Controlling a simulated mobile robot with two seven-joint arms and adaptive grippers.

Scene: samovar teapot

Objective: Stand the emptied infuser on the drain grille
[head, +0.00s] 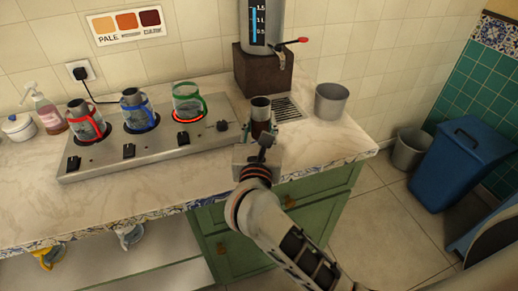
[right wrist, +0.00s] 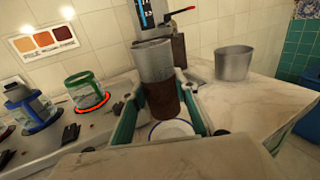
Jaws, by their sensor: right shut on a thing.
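The infuser (right wrist: 154,62) is a metal cylinder with a brown lower part. It also shows in the head view (head: 260,107), close to upright. My right gripper (head: 262,131) is shut on it, with one finger on each side in the right wrist view. The drain grille (head: 286,107) is a slotted dark panel in the worktop, just right of the infuser in the head view. The infuser hides part of that area, and I cannot tell its exact height above the worktop. My left gripper is not in view.
The samovar (head: 262,28) stands on a brown block (head: 262,72) behind the grille. A grey metal pot (head: 331,101) stands right of it. A hob (head: 150,140) with several coloured-handled glass pots is at left. A blue-rimmed white saucer (right wrist: 171,130) lies below the infuser.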

